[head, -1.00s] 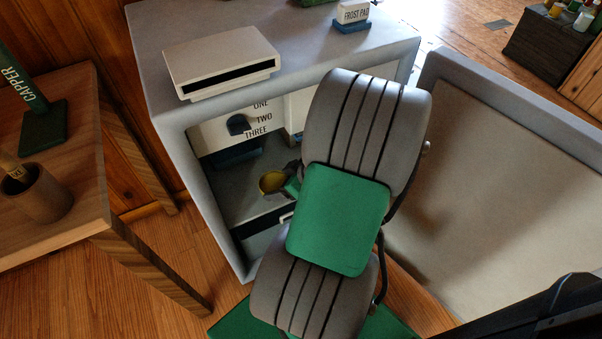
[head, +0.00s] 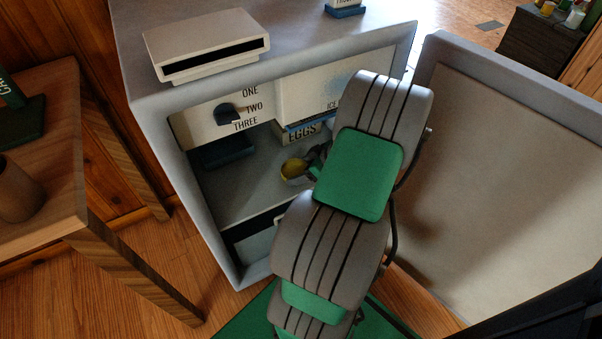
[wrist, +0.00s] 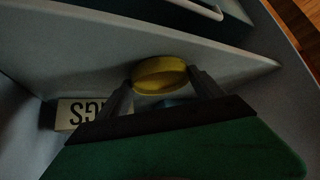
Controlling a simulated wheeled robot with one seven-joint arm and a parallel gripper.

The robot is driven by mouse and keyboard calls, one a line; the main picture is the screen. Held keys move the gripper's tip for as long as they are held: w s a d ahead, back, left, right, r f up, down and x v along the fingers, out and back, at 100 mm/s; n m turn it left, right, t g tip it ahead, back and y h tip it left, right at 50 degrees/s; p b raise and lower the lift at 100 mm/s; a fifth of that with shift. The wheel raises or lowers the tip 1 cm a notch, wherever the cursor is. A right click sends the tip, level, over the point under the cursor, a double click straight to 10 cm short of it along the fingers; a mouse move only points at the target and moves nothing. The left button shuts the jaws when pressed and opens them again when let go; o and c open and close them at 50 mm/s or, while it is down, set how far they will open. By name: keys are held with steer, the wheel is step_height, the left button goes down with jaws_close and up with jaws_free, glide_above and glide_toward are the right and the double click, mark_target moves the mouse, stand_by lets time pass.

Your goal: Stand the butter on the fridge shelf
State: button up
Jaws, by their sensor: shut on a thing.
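The butter shows as a round yellow thing (head: 293,168) inside the open fridge (head: 158,150), over the grey shelf (head: 240,192). In the wrist view the butter (wrist: 160,74) sits between the two dark fingers of my gripper (wrist: 162,84), which is shut on it. The shelf (wrist: 90,50) is close beside it in that view; I cannot tell whether the butter touches it. In the head view my green and grey arm hides most of my gripper (head: 308,166).
The open door (head: 500,170) is at right, a wooden table (head: 50,150) at left.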

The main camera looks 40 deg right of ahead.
steer(key=o, duration=1.7)
steer(key=shift+s+r+p, duration=0.2)
steer(key=shift+r+p, duration=0.1)
steer(key=p+v, duration=0.3)
steer(key=v, duration=0.8)
steer(key=shift+s, duration=0.2)
